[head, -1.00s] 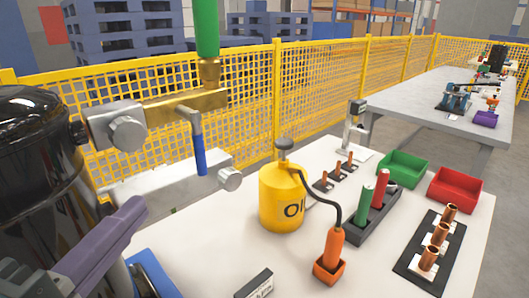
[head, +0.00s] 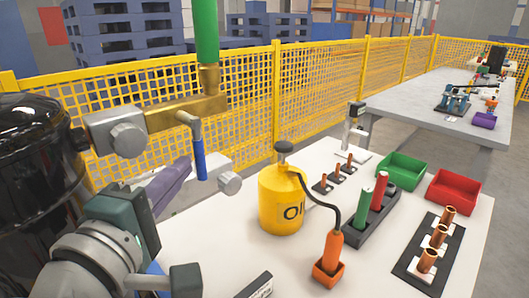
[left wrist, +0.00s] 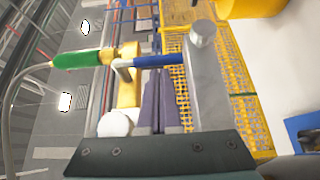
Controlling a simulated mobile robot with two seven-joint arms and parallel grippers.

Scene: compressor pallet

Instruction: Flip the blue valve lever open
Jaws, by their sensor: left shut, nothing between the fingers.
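The blue valve lever (head: 199,158) hangs straight down from the brass valve (head: 188,110), below a green hose (head: 207,30). In the left wrist view the lever (left wrist: 163,59) lies across the picture, just past the purple fingertips. My left gripper (head: 184,168) is shut and empty. Its fingers are just left of the lever's lower part in the head view. I cannot tell whether they touch it. The left gripper (left wrist: 160,76) points toward the lever in the left wrist view. My right gripper is not in view.
A black tank (head: 30,160) stands at left. A grey fitting with a knob (head: 229,183) is right beside the lever's lower end. A yellow oil can (head: 281,200), an orange tool (head: 331,255) and red (head: 453,191) and green bins (head: 402,170) occupy the white table. A yellow fence runs behind.

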